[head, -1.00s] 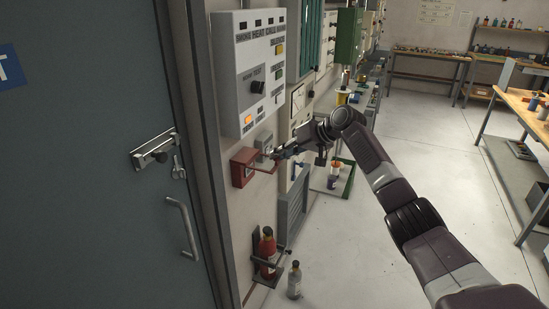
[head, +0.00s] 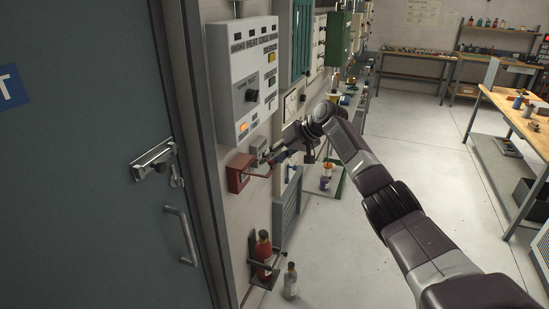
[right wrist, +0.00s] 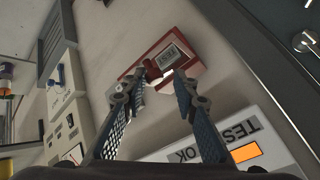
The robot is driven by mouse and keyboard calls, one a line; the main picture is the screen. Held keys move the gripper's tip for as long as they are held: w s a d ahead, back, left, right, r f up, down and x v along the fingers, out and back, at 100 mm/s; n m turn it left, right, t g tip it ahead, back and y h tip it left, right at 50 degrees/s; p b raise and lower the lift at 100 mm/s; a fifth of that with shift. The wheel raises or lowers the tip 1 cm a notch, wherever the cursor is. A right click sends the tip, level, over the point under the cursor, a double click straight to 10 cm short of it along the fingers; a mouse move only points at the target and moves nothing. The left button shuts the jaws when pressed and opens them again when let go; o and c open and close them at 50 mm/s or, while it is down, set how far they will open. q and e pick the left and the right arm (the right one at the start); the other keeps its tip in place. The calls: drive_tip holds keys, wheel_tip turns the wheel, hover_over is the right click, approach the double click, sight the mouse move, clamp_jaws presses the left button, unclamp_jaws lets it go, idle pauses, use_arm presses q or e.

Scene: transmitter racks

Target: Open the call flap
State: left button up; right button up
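The red call box (head: 238,172) is on the wall below the grey alarm panel, and a thin flap-like plate seems to stick out from its right side. In the right wrist view the red box (right wrist: 192,72) shows a grey label reading TEST. My right gripper (head: 270,161) is at the box's right side in the head view. In the right wrist view the fingers of my right gripper (right wrist: 159,82) are apart, with the tips in front of the box's near edge. I cannot tell whether they touch the flap. My left gripper is not in view.
The grey alarm panel (head: 242,80) with an orange lamp is just above the box. A small grey box (head: 258,146) is beside it. A red bottle (head: 264,252) sits in a wall bracket below, with a pale bottle (head: 290,281) on the floor. A grey door (head: 80,200) is at left.

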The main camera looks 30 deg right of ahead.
drive_tip(key=shift+o, duration=0.7)
drive_tip(key=shift+w+a, duration=0.15)
drive_tip(key=shift+a, duration=0.2)
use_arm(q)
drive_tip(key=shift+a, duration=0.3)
use_arm(e)
drive_tip(key=shift+a, duration=0.1)
drive_tip(key=shift+d+r, duration=0.1)
drive_tip(key=shift+d, duration=0.15)
drive_tip(key=shift+s+d+r, duration=0.25)
drive_tip(key=shift+s+r, duration=0.05)
drive_tip(key=shift+r, duration=0.1)
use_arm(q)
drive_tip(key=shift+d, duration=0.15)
use_arm(e)
drive_tip(key=v, duration=1)
drive_tip(key=shift+s+r, duration=0.25)
drive_tip(key=shift+s, duration=0.1)
drive_tip(key=shift+f, duration=0.1)
